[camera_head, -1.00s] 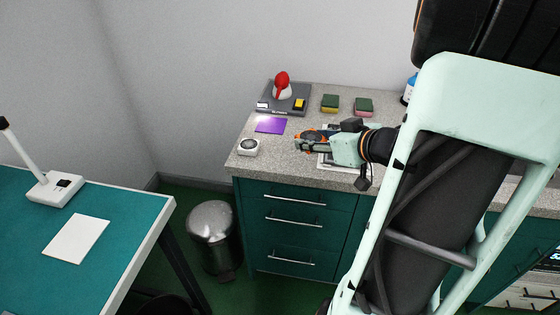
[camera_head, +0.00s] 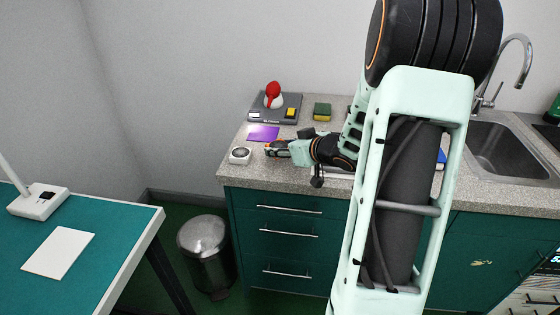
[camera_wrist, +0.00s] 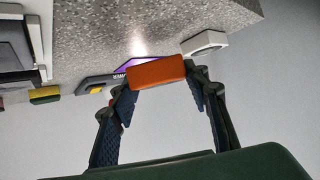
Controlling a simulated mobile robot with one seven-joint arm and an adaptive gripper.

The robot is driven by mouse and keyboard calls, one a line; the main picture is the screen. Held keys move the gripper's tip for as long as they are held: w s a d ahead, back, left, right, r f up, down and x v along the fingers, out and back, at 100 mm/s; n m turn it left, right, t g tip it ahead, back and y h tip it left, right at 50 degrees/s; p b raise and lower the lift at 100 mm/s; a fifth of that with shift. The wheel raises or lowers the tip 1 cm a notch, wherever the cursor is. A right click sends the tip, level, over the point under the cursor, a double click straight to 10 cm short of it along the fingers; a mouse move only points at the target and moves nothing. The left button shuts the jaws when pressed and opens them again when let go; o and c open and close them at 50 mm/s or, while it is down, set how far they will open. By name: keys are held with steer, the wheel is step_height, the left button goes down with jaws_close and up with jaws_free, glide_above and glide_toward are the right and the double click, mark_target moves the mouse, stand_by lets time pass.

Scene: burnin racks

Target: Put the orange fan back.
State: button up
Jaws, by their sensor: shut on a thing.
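My gripper (camera_head: 270,149) is shut on the orange fan (camera_wrist: 157,73) above the speckled worktop. In the wrist view the fan shows as an orange block edge-on between the two fingertips. In the head view only a small orange part of the fan (camera_head: 269,144) shows at the fingertips. My gripper is close to the purple sheet (camera_head: 263,132) and just right of a small white box with a round dark top (camera_head: 240,155). The white box also shows in the wrist view (camera_wrist: 205,43).
A grey device (camera_head: 262,115) with a red-topped part and a yellow block stands behind the purple sheet. A green-and-yellow sponge (camera_head: 322,111) is to its right. A sink (camera_head: 510,150) lies farther right. A teal table (camera_head: 110,225) stands at the left, a metal bin (camera_head: 204,240) between.

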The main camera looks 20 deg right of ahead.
mark_target(280, 165)
steer(key=shift+w+f, duration=0.15)
steer(key=shift+f, duration=0.1)
steer(key=shift+w+f+b, duration=0.15)
steer(key=shift+f+b, duration=0.2)
steer(key=shift+f, duration=0.55)
steer(key=shift+w+f+b, duration=0.1)
steer(key=shift+f+b, duration=0.2)
steer(key=shift+f, duration=0.55)
steer(key=shift+f, duration=0.25)
steer(key=o, duration=1.2)
steer(key=shift+r, duration=0.1)
steer(key=shift+o, duration=0.2)
steer(key=shift+r, duration=0.25)
steer(key=p+v, duration=0.2)
steer(key=v, duration=1)
steer(key=shift+a+f, duration=0.1)
